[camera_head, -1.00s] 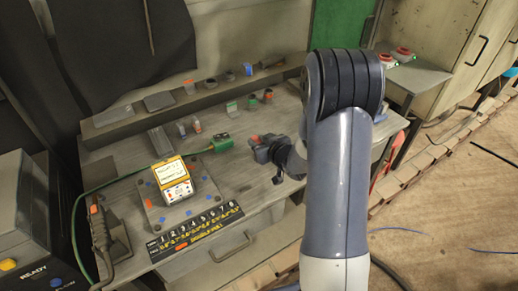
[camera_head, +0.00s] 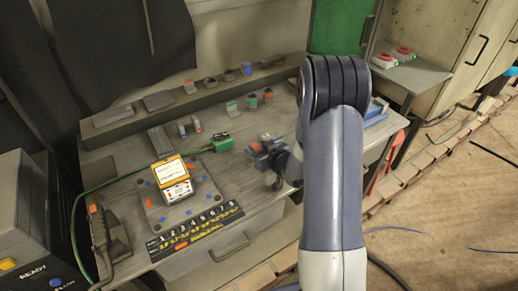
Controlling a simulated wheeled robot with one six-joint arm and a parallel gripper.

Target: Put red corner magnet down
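My gripper (camera_head: 264,153) is low over the right part of the workbench, at the end of my wrist, just left of my big arm link. It is small and dark, and I cannot tell whether its fingers are open or shut. A small red patch (camera_head: 256,147) shows at its tip; it may be the red corner magnet, but its shape is too small to make out. I cannot tell whether it is held or touches the bench. A bluish part shows beside it.
A plate (camera_head: 150,207) with blue and red pieces carries a yellow-and-white meter (camera_head: 174,180). A numbered black strip (camera_head: 196,232) lies at the front edge. A green connector (camera_head: 222,142) is just left of my gripper. Small parts line the back ledge (camera_head: 215,92). A blue tray (camera_head: 376,113) is right.

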